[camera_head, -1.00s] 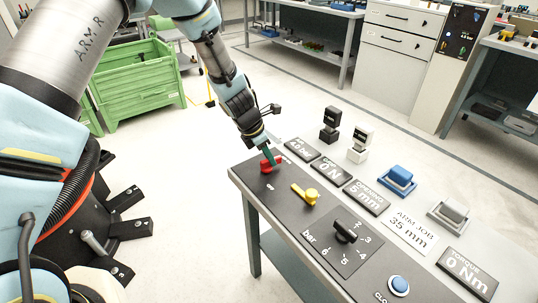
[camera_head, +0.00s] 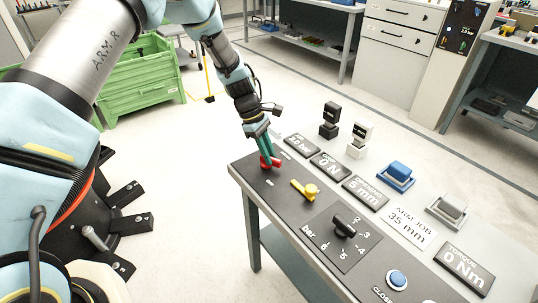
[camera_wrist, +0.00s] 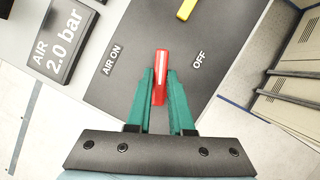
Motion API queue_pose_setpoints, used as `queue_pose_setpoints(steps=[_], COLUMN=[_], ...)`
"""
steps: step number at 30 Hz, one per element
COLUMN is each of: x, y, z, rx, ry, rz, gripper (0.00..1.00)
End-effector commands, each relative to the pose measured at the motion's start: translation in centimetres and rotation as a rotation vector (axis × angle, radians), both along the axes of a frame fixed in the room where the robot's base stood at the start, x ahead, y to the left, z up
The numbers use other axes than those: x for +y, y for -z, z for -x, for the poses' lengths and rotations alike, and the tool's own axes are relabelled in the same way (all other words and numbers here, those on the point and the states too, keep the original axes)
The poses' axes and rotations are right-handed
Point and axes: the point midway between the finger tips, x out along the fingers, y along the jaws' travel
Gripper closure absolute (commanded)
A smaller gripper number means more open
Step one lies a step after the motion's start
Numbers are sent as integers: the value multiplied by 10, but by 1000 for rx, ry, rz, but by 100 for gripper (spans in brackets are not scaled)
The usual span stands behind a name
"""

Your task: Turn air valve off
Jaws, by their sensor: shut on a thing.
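The red air valve handle (camera_head: 270,163) sits at the far left corner of the dark control panel. In the wrist view the handle (camera_wrist: 160,78) stands between the AIR ON label (camera_wrist: 112,60) and the OFF label (camera_wrist: 199,60), aligned with neither. My gripper (camera_head: 268,154) reaches down to it. Its two green fingers (camera_wrist: 160,84) are shut on the handle, one on each side. The handle's near end is partly hidden between the fingers. The air display (camera_wrist: 57,42) reads 2.0 bar.
A yellow lever (camera_head: 305,190) lies close to the red valve. Beyond it are a black bar selector knob (camera_head: 344,226) and a blue button (camera_head: 397,280). Display plates, black and white blocks (camera_head: 360,140) and a blue clamp (camera_head: 397,176) stand along the panel's back.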

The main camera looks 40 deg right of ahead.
Motion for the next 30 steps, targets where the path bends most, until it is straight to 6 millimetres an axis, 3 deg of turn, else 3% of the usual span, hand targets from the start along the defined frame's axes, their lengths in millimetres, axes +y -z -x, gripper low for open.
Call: queue_pose_setpoints(steps=[15, 30], x=[3, 3], y=[1, 0], z=[1, 1], rx=[0, 0], ry=[365, 450], rz=[1, 1], gripper=[100, 100])
